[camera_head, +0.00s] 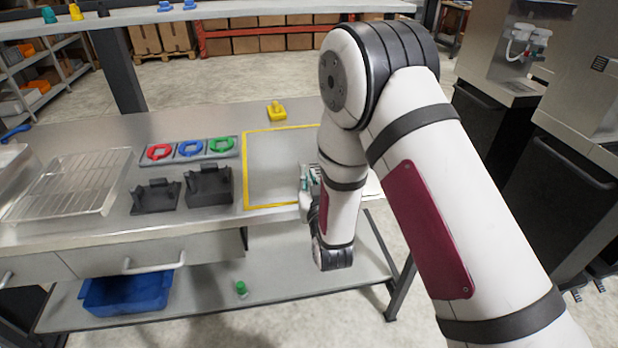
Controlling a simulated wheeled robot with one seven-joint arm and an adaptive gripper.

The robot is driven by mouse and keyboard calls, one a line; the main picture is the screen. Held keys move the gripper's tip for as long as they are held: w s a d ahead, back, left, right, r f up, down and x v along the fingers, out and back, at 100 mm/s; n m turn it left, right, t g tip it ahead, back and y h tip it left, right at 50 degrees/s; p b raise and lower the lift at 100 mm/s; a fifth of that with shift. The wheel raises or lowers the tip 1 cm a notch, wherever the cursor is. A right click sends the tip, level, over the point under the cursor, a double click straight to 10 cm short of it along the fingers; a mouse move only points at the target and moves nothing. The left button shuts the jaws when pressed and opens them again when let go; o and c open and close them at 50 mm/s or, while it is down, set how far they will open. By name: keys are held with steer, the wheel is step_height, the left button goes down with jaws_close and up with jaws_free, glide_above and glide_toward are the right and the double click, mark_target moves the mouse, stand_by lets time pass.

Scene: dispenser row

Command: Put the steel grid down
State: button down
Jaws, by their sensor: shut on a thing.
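My gripper (308,186) shows only in part, at the left edge of my forearm and over the right part of the yellow-bordered area. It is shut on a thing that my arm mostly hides. A pale flat piece (373,185) shows at the right of my forearm. It may be the steel grid, but I cannot make out bars or tell whether it touches the table. The yellow-bordered square (270,208) on the table looks bare in its left part; my arm covers its right part.
A wire rack (70,182) lies at the table's left. A tray with red, blue and green rings (190,149) and two black holders (208,186) stand mid-table. A yellow object (276,112) is behind the square. A blue bin (125,290) and a green object (241,288) sit below.

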steer(key=c, duration=2.1)
jaws_free()
steer(key=shift+f, duration=0.15)
steer(key=o, duration=0.4)
steer(key=shift+s+d, duration=0.1)
steer(key=shift+s, duration=0.1)
steer(key=v, duration=1.1)
steer(key=shift+s+r, duration=0.25)
steer(key=shift+d, duration=0.1)
